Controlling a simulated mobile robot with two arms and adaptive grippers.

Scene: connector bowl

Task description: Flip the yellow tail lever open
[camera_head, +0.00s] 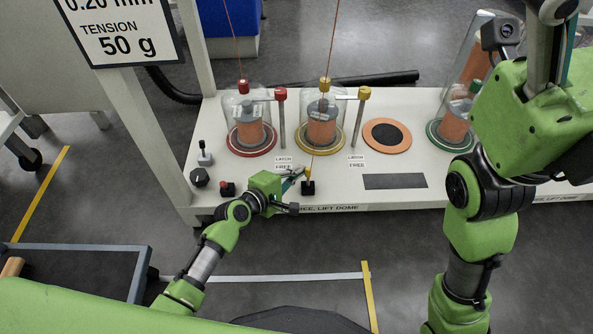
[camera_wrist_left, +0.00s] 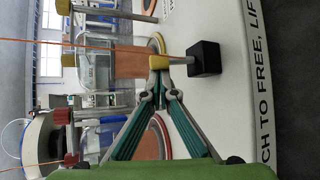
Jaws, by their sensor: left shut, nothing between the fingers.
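The yellow tail lever (camera_head: 307,172) stands on a small black block at the front edge of the white bench. In the left wrist view its yellow end (camera_wrist_left: 159,62) sits on a short metal rod that runs to the black block (camera_wrist_left: 205,58). My left gripper (camera_head: 299,174) is shut and empty, its tips right beside the lever. In the left wrist view its fingertips (camera_wrist_left: 160,76) meet just at the yellow end; whether they touch it I cannot tell. My right gripper (camera_head: 556,45) shows only in part at the upper right, and its fingertips are not clear.
The white bench (camera_head: 210,180) carries a red-ringed dome (camera_head: 250,138) and a yellow-ringed dome (camera_head: 322,130), each with a thread and a latch post. A dark strip (camera_head: 395,181) lies right of the lever.

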